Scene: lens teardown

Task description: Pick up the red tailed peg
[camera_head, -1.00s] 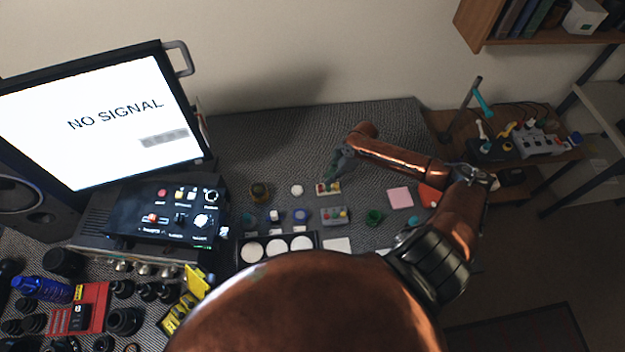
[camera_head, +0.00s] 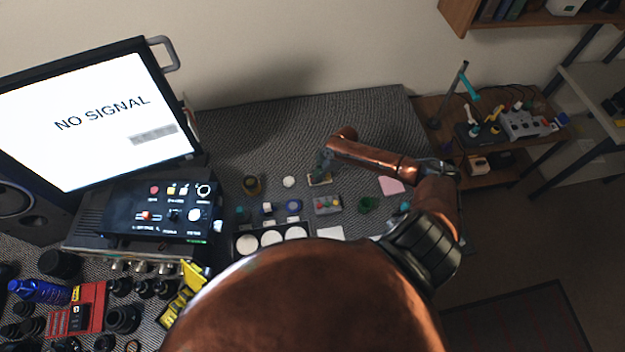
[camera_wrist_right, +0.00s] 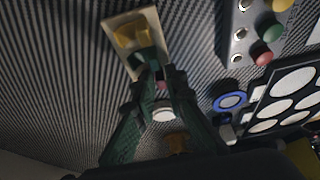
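A pale board (camera_wrist_right: 112,23) with pegs lies on the grey mat, and it shows small under my right gripper in the head view (camera_head: 320,181). A yellow peg (camera_wrist_right: 129,36) stands on the board in the right wrist view. My right gripper (camera_wrist_right: 160,78) has green fingers that come down at the near end of the board. A small reddish piece (camera_wrist_right: 162,86), likely the red peg, shows between the fingers; its tail cannot be made out. The finger gap is narrow, and contact is unclear. In the head view my right gripper (camera_head: 322,165) is low over the board. My left gripper is not in view.
A grey block (camera_head: 328,205) with coloured knobs, a blue ring (camera_wrist_right: 230,101), a white disc (camera_wrist_right: 163,115) and a black tray (camera_wrist_right: 257,92) of white discs are close by. A green cup (camera_head: 367,205) and pink pad (camera_head: 391,186) lie right. The mat behind is clear.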

